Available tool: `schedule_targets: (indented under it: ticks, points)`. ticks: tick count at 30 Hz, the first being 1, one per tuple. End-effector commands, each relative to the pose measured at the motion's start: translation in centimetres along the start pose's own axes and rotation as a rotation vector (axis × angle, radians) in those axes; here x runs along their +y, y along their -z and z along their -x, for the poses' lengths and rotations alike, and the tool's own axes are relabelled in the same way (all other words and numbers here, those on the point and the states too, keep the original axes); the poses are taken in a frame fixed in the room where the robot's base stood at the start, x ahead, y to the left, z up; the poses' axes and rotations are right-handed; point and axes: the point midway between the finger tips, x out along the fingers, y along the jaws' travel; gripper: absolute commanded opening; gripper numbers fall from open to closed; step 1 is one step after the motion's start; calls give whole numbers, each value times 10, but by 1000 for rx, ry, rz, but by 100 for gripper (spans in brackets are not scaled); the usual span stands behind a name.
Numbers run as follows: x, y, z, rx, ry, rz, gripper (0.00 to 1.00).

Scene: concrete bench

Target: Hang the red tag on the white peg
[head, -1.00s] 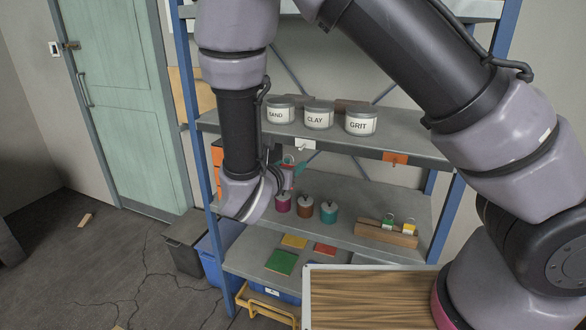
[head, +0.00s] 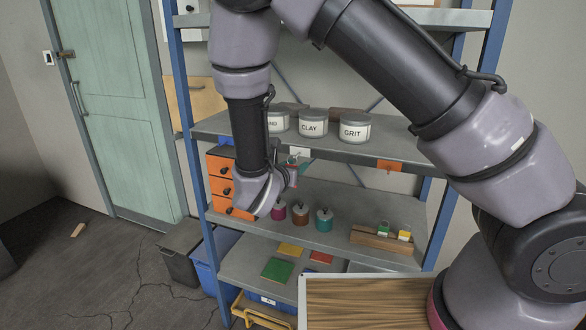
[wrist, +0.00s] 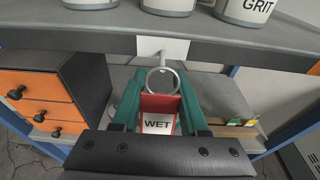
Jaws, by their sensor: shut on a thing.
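The red tag (wrist: 160,104) has a white label reading WET and a metal ring (wrist: 162,79) at its top. My gripper (wrist: 160,98) is shut on the tag, with a teal finger on each side. The white peg (wrist: 163,58) sticks out from a white plate (wrist: 176,48) on the shelf's front edge. In the wrist view the ring's top lies just below the peg's tip; I cannot tell whether they touch. In the head view my gripper (head: 291,174) is just below the white plate (head: 299,152), and the tag is too small to make out clearly.
Jars labelled CLAY (head: 313,123) and GRIT (head: 354,128) stand on the shelf above. An orange drawer unit (head: 221,182) is left of my gripper. Lidded pots (head: 324,219) and a wooden rack (head: 384,238) with green and yellow tags stand on the shelf below.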

Motion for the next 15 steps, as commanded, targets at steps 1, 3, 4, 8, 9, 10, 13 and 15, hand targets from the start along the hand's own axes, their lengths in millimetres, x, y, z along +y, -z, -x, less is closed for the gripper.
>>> schedule_targets:
  ticks: [1, 3, 4, 8, 9, 10, 13, 15]
  points:
    - [0, 0, -3, 0, 1, 0, 0]
    - [0, -1, -8, 0, 1, 0, 0]
    - [0, -1, -9, 0, 1, 0, 0]
    - [0, -3, -17, 0, 2, 0, 0]
    - [0, -3, -20, -1, 1, 0, 0]
    - [0, -3, -21, -1, 1, 0, 0]
    - [0, -2, -26, -1, 1, 0, 0]
    - [0, -1, -30, -1, 2, 0, 0]
